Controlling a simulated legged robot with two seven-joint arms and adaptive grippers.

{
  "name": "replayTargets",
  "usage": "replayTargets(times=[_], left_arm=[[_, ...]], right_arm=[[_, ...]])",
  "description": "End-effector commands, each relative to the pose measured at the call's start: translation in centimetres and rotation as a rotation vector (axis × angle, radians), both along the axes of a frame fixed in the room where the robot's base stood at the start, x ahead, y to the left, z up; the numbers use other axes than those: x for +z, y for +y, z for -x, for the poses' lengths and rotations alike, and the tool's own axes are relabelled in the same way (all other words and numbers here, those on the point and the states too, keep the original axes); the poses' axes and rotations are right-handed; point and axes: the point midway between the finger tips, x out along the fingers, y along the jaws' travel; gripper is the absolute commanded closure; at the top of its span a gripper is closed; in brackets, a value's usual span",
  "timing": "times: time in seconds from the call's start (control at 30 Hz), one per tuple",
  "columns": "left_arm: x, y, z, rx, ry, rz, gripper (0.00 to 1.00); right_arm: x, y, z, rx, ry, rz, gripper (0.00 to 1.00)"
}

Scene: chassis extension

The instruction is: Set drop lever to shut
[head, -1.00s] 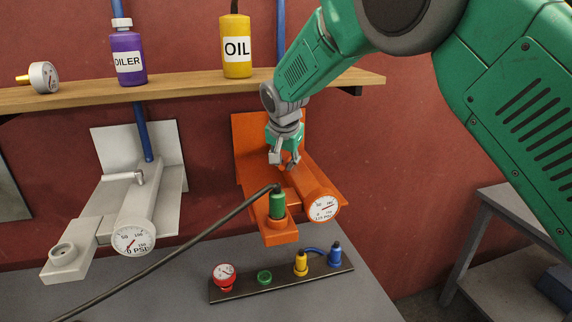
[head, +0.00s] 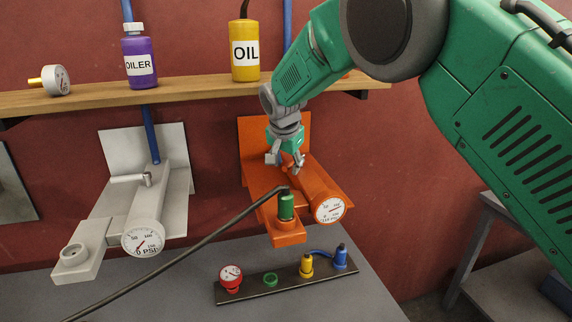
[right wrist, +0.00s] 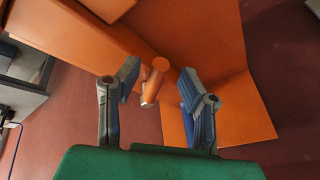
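The orange unit (head: 252,140) is mounted on the wall, with a pressure gauge (head: 329,210) and a green plug (head: 286,206) seated at its front. My right gripper (head: 285,163) hangs over its upper part, pointing down. In the right wrist view, a short orange lever (right wrist: 155,80) with a round end shows between the spread fingers of my right gripper (right wrist: 157,90). The fingers are open, one on each side of it, and I see no clear contact. In the head view the gripper hides this lever. My left gripper is out of view.
A pale unit (head: 115,205) with its own lever and gauge stands to the left. A wooden shelf (head: 190,97) holds oil containers above. A dark cable (head: 180,255) runs to the green plug. A strip of coloured fittings (head: 287,285) lies on the grey table.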

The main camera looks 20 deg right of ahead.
Motion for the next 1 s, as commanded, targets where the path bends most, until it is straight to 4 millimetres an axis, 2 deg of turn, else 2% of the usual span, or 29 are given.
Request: replayTargets(times=[0.27,0.37,0.73,0.9,1.0], left_arm=[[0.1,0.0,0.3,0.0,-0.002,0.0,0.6],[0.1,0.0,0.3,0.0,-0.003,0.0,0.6],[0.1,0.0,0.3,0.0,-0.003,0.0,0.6],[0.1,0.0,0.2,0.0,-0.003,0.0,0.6],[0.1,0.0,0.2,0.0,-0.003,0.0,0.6]], right_arm=[[0.5,0.0,0.1,-0.001,-0.001,0.001,0.65],[1.8,0.3,0.6,0.0,-0.003,0.002,0.65],[8.6,1.8,3.5,0.0,-0.003,0.001,0.65],[10.3,2.2,4.2,0.0,0.0,0.002,0.65],[10.6,2.3,4.4,0.0,0.002,0.002,0.65]])
